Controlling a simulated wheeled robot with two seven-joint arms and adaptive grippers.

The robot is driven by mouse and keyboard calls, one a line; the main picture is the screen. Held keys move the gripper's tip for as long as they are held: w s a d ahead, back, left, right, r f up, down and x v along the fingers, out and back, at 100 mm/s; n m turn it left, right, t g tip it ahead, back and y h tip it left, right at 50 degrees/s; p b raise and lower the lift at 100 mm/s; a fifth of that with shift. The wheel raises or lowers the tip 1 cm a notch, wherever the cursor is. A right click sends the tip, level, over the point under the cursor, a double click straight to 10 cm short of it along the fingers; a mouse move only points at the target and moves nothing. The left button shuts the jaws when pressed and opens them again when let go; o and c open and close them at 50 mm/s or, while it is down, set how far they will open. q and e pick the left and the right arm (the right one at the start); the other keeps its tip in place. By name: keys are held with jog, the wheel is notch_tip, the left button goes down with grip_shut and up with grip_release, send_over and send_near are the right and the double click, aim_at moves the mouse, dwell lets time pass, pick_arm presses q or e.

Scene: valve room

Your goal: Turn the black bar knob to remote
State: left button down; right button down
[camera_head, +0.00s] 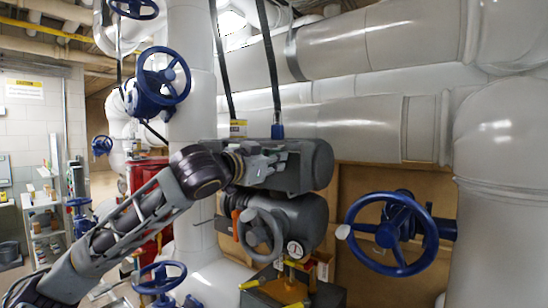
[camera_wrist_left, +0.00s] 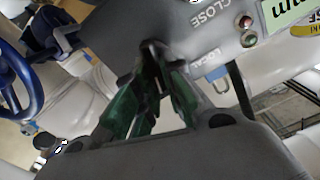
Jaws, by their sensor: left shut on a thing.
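In the left wrist view, my left gripper's (camera_wrist_left: 153,62) dark green fingers close together at the grey control panel (camera_wrist_left: 200,45). They are shut on the black bar knob (camera_wrist_left: 153,46), of which only a small dark part shows between the fingertips. The knob's exact angle is hidden. My right gripper is in neither view.
A large blue handwheel (camera_head: 392,234) stands to the right, and another blue handwheel (camera_head: 163,76) is at upper left. Thick grey pipes (camera_head: 365,130) run behind. Black cables hang above the housing.

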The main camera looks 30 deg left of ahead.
pick_arm(q)
jog(key=m, duration=0.1)
jog(key=m+p, duration=0.1)
jog(key=m, duration=0.1)
jog(key=m+p, duration=0.1)
jog(key=m, duration=0.1)
jog(key=shift+d+f, duration=0.2)
jog(key=shift+d, duration=0.15)
jog(key=shift+d+f+m+p, duration=0.1)
jog(key=shift+m+p, duration=0.15)
jog(key=shift+m, duration=0.5)
jog(key=shift+d+f+m+p, duration=0.1)
jog(key=shift+m+p, duration=0.15)
jog(key=shift+m, duration=0.5)
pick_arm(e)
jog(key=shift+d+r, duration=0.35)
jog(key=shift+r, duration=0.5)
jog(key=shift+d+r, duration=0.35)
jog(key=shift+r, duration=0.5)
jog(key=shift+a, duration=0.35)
pick_arm(q)
jog(key=c, duration=1.5)
grip_release()
jog(key=shift+s, duration=0.1)
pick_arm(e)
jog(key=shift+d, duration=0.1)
pick_arm(q)
jog(key=shift+r, duration=0.1)
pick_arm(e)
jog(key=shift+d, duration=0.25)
